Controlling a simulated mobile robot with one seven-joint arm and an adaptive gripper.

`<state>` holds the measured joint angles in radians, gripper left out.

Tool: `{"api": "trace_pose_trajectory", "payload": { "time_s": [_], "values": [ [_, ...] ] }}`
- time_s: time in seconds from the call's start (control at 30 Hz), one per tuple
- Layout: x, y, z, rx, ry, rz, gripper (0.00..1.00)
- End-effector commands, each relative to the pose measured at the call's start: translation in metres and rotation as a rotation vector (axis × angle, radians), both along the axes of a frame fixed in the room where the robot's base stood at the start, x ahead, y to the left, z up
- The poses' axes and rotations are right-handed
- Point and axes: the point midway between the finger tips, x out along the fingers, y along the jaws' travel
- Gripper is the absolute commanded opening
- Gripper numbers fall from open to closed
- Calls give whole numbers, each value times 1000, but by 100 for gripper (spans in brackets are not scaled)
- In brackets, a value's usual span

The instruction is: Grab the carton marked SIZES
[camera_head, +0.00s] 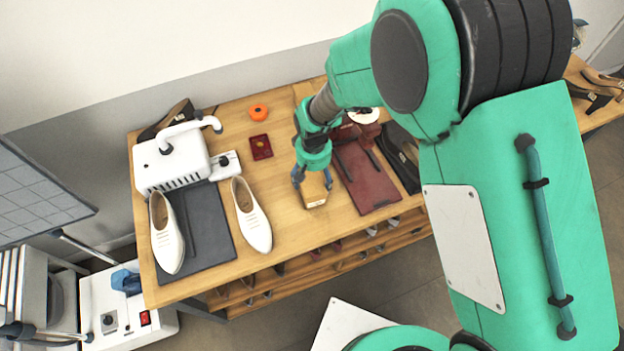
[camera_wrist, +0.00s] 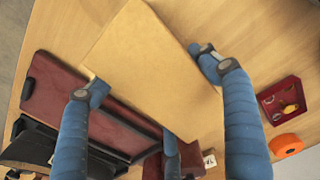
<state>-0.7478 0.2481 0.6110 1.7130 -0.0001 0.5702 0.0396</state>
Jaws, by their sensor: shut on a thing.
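A small tan carton (camera_head: 314,201) is at the middle of the wooden table, near its front edge. Some dark print shows on its front side, too small to read. My gripper (camera_head: 312,182) is over it, with blue fingers closed on its sides. In the wrist view the carton (camera_wrist: 150,60) fills the upper middle, with its plain top toward the camera. The gripper's fingers (camera_wrist: 152,78) press on opposite sides of it. I cannot tell whether the carton still touches the table.
Left are white shoes (camera_head: 252,216), a dark mat (camera_head: 209,232) and a white machine (camera_head: 172,160). Behind are a small red tray (camera_head: 261,147) and an orange roll (camera_head: 258,111).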

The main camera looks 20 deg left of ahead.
Motion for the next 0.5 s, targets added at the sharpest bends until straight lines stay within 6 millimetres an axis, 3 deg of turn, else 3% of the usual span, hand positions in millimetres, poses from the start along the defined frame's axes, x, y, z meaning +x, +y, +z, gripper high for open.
{"api": "trace_pose_trajectory", "payload": {
  "time_s": [0.37, 0.5],
  "values": [
    [1, 1, 39, 2, -2, 0, 43],
    [-18, -15, 38, 1, -2, 0, 43]
  ]
}}
